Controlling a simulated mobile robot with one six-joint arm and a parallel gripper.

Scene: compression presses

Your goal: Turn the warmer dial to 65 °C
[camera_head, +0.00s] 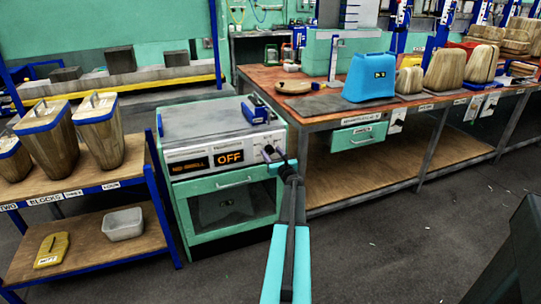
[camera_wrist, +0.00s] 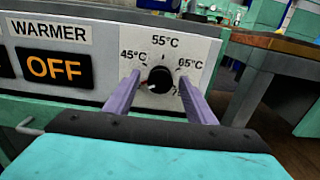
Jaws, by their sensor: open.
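The warmer dial (camera_wrist: 160,77) is a black round knob on a pale panel marked 45 °C, 55 °C and 65 °C, with a fourth mark partly hidden at lower right. Its white pointer mark is at the lower left, below the 45 °C mark. The warmer (camera_head: 222,160) is a green and grey cabinet, and its display (camera_head: 229,157) reads OFF, also in the wrist view (camera_wrist: 54,68). My gripper (camera_wrist: 158,84) is open, with one purple finger on each side of the dial; I cannot tell whether they touch it. In the head view my gripper (camera_head: 272,153) largely hides the dial.
A wooden shelf rack (camera_head: 135,180) with block-like shells stands left of the warmer. A workbench (camera_head: 310,115) with a blue shell (camera_head: 370,85) is at right.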

